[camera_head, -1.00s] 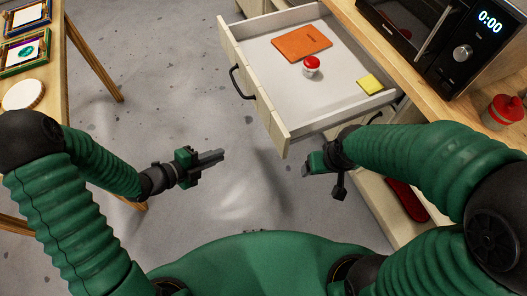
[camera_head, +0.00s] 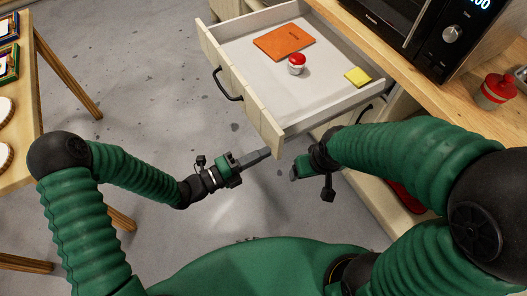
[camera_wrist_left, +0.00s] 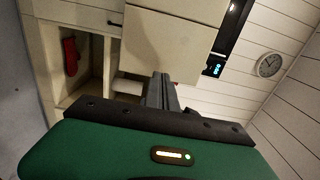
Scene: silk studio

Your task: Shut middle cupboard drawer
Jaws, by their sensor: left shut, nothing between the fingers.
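The open drawer (camera_head: 238,88) juts out from the cupboard at the upper middle of the head view, with a cream front and a dark handle (camera_head: 227,86). Inside it lie an orange notebook (camera_head: 284,42), a red-and-white jar (camera_head: 296,64) and a yellow pad (camera_head: 358,76). My left gripper (camera_head: 262,154) is shut and empty, just in front of the drawer front's near lower corner; I cannot tell if it touches. Its fingers also show in the left wrist view (camera_wrist_left: 161,92), with a cream panel (camera_wrist_left: 170,45) ahead. My right gripper (camera_head: 296,172) is beside the drawer's near side; its fingertips are unclear.
A wooden counter (camera_head: 425,78) with a black microwave (camera_head: 435,30) and a red-lidded jar (camera_head: 497,90) runs along the right. A wooden table (camera_head: 25,150) stands at the left. The grey floor (camera_head: 130,50) between is clear. A wall clock (camera_wrist_left: 269,65) shows in the wrist view.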

